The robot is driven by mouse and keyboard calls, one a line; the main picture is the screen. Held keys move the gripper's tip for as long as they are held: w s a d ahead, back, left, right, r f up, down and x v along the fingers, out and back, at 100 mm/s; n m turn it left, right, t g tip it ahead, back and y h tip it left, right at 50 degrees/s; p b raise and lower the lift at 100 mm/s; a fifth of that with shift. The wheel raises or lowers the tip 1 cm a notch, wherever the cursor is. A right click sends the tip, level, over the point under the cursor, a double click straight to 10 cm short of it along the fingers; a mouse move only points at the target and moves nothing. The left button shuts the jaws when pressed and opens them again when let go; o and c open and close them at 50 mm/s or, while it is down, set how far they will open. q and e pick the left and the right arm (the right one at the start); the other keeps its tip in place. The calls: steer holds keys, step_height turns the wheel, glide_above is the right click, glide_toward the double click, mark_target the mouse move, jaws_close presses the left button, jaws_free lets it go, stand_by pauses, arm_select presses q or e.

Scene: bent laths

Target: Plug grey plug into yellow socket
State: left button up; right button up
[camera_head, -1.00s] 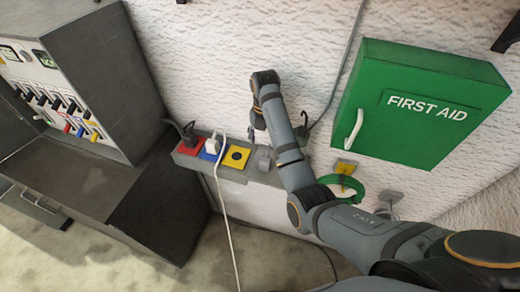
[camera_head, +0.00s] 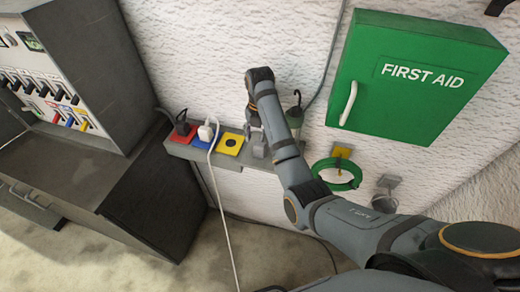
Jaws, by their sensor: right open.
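The yellow socket (camera_head: 229,144) is a square plate with a dark round opening, on the grey strip along the wall, and it is empty. A small grey piece (camera_head: 260,151), which looks like the grey plug, sits just right of it; its details are too small to tell. My right gripper (camera_head: 252,128) points down above this grey piece and is open. Whether its fingers touch the piece cannot be told. My left gripper is not in view.
A black plug (camera_head: 182,125) is in the red socket and a white plug (camera_head: 206,131) with a hanging cable is in the blue one. A dark corded object (camera_head: 295,114) stands partly behind my arm. A green first aid box (camera_head: 415,75) and green ring (camera_head: 337,174) are right.

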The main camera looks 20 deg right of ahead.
mark_target(260, 143)
steer(key=shift+f, duration=0.85)
steer(key=shift+w+f+p, duration=0.15)
steer(key=shift+f+p, duration=0.2)
steer(key=shift+p, duration=0.3)
step_height(260, 143, down, 2)
steer(key=shift+w+f, duration=0.1)
steer(key=shift+f, duration=0.1)
steer(key=shift+d+f, duration=0.1)
steer(key=shift+f, duration=0.1)
steer(key=c, duration=0.3)
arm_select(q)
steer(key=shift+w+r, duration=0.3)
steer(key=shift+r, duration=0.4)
arm_select(e)
steer(key=c, duration=0.9)
steer(key=shift+o, duration=0.2)
